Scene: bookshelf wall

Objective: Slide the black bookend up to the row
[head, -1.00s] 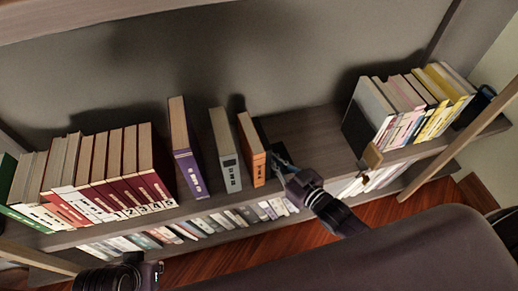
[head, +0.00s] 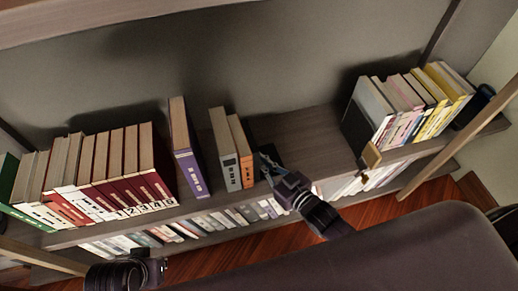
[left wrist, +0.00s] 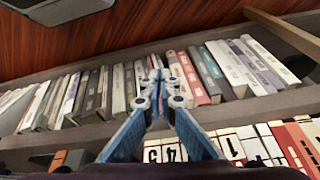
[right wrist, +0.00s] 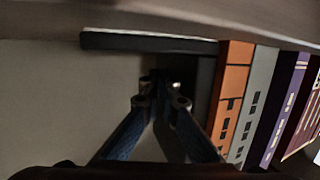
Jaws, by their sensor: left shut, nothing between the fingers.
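The black bookend (head: 264,133) is on the upper shelf, at the right side of the orange book (head: 245,165), partly hidden by my right gripper. In the right wrist view its dark flat plate (right wrist: 140,42) and upright (right wrist: 206,85) meet beside the orange book (right wrist: 232,85). The grey book (head: 226,160) stands against the orange one. A gap separates them from the purple book (head: 186,150). My right gripper (head: 264,160) is shut, its tips at the bookend's right side. My left gripper (left wrist: 159,82) is shut and empty, in front of the shelves.
Red numbered volumes (head: 130,175) stand to the left of the purple book. Bare shelf (head: 310,140) lies between bookend and right row. Lower-shelf books (left wrist: 210,70) are packed closely.

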